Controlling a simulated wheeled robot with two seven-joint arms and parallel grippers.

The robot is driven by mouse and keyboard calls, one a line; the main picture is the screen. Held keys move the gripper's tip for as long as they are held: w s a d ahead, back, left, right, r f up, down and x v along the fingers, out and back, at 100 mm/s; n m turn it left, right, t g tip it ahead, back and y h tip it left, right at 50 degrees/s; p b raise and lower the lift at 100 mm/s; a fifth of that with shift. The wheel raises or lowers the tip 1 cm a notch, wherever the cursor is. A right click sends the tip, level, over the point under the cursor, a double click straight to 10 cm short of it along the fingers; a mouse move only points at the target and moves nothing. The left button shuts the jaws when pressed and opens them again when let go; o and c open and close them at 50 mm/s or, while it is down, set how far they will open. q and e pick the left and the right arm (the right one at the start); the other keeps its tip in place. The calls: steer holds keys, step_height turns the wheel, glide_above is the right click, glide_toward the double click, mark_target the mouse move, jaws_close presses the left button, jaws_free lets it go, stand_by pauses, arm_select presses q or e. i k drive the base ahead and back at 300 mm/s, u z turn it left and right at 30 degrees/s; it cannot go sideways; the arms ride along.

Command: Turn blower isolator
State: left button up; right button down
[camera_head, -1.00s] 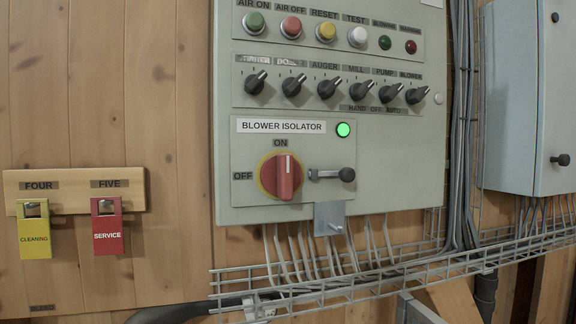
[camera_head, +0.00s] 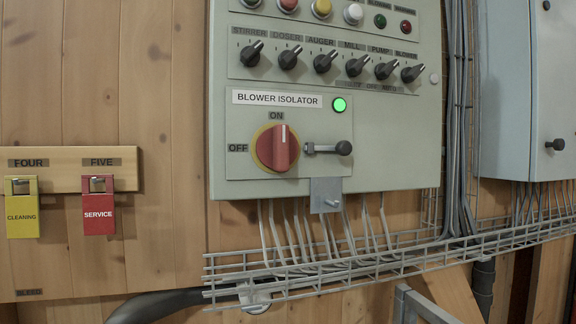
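The blower isolator is a red rotary handle (camera_head: 279,148) on a yellow disc, set in a plate low on the grey control panel (camera_head: 400,150). The handle stands upright, its white mark up toward ON; OFF is labelled to its left. A green lamp (camera_head: 340,104) is lit above right of it. A black-knobbed latch (camera_head: 328,148) sits just right of the handle. A metal tab with a pin (camera_head: 326,195) hangs below the plate. Neither of my grippers is in view.
A yellow CLEANING tag (camera_head: 22,208) and a red SERVICE tag (camera_head: 98,206) hang on a wooden strip at left. Several black selector knobs (camera_head: 325,62) line the panel above. A wire cable tray (camera_head: 350,262) runs below. A second grey cabinet (camera_head: 520,100) stands at right.

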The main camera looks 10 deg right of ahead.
mark_target(277, 146)
steer(key=z, duration=1.6)
steer(key=i, duration=0.2)
steer(key=z, duration=1.75)
steer(key=i, duration=0.3)
steer(key=u, duration=3.45)
